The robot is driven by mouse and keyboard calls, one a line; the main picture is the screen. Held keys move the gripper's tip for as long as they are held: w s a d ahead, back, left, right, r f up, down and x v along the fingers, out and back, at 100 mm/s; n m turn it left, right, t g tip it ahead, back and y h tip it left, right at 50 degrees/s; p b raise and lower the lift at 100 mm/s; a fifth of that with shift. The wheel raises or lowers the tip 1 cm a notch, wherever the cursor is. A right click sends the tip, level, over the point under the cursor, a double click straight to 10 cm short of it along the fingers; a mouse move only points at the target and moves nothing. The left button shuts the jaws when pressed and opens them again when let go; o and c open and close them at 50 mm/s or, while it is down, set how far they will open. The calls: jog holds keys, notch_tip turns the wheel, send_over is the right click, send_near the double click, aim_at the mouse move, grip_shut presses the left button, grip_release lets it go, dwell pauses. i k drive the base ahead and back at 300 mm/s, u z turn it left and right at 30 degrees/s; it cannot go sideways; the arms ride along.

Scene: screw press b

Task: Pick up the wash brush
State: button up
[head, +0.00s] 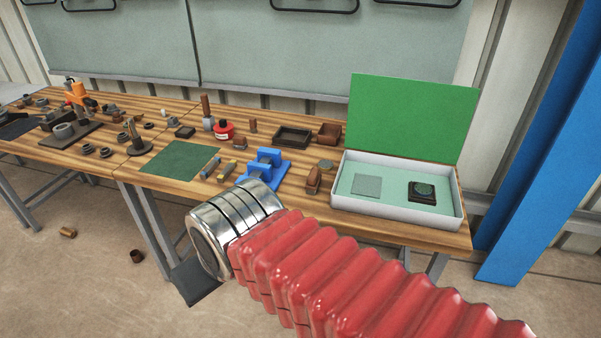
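No thing can be named for certain as the wash brush in the head view. Possible ones on the wooden bench (150,183) are an upright brown handle (206,104) at the back, small bars with yellow parts (227,170) by the green mat, and a brown wooden block-like piece (313,180) left of the white box. Nothing is seen held.
A white box (395,211) with a raised green lid (412,117) stands at right. A blue fixture (265,168), green mat (180,160), red can (224,130) and dark tray (292,137) share the bench. A blue post (545,150) rises at right. Small pieces lie on the floor.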

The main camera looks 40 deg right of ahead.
aim_at(314, 178)
jog(key=z, duration=0.4)
jog(key=i, duration=1)
jog(key=z, duration=0.55)
